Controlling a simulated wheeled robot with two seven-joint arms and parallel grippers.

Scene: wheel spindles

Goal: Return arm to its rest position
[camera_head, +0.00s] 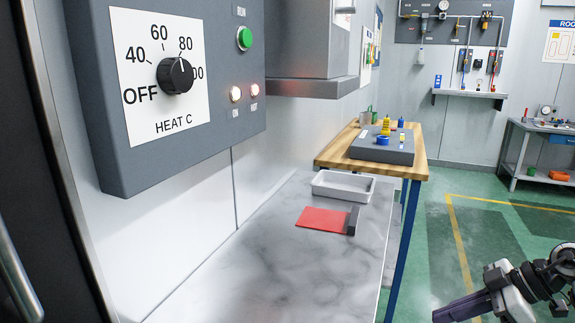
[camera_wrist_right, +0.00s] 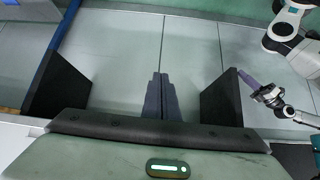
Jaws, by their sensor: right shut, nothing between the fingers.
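My right gripper (camera_head: 458,309) is at the lower right of the head view, out over the green floor. It is well apart from the heat panel and the bench. Its dark fingers (camera_wrist_right: 160,95) meet in the middle of the right wrist view with nothing between them. Another gripper (camera_wrist_right: 248,80), apparently my left, shows small at the right of the wrist view; its jaws are too small to judge. The black heat knob (camera_head: 175,75) is on the grey panel (camera_head: 222,100), its pale mark towards 80. A green button (camera_head: 244,38) and two lit lamps sit beside it.
The marbled bench (camera_head: 270,265) holds a white tray (camera_head: 344,186), and a red sheet (camera_head: 322,219) with a dark block (camera_head: 352,220). Behind it, a wooden table (camera_head: 421,160) bears a grey block with yellow and blue parts. Open green floor (camera_head: 435,215) lies to the right.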

